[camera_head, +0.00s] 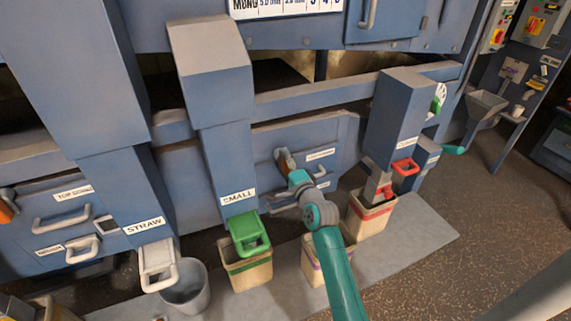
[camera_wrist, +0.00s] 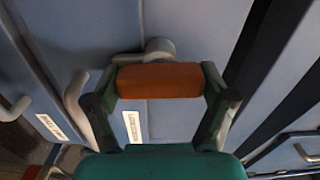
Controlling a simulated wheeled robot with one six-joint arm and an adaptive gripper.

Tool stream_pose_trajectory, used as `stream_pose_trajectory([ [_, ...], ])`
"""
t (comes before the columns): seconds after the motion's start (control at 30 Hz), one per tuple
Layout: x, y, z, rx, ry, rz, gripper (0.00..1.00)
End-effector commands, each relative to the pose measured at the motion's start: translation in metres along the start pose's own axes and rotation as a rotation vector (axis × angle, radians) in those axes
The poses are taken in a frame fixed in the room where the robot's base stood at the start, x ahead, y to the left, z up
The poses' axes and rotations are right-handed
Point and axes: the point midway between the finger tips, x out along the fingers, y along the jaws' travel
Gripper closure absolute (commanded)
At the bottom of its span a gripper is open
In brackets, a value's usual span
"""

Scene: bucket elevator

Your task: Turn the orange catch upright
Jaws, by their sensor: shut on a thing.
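The orange catch (camera_wrist: 158,81) lies between my gripper's fingers in the wrist view, with a grey round pivot just beyond it. It runs crosswise in that view, on the blue panel. In the head view the orange catch (camera_head: 287,160) shows as a small tilted piece at the panel's left side, partly hidden by my gripper. My gripper (camera_wrist: 160,95) is shut on the catch, a finger at each end of it. In the head view my gripper (camera_head: 290,180) is at the blue panel, in front of the catch.
A green chute flap (camera_head: 249,232) marked SMALL hangs over a bin (camera_head: 247,268) left of my arm. A grey bucket (camera_head: 186,290) stands further left. Open floor (camera_head: 470,225) lies to the right.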

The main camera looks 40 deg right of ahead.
Motion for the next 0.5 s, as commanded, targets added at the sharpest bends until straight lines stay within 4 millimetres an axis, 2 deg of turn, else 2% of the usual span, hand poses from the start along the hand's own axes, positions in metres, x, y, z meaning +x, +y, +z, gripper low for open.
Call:
stream_pose_trajectory([
  [0.5,-0.0003,0.0014,0.0,0.09,0.0,0.002,0.52],
])
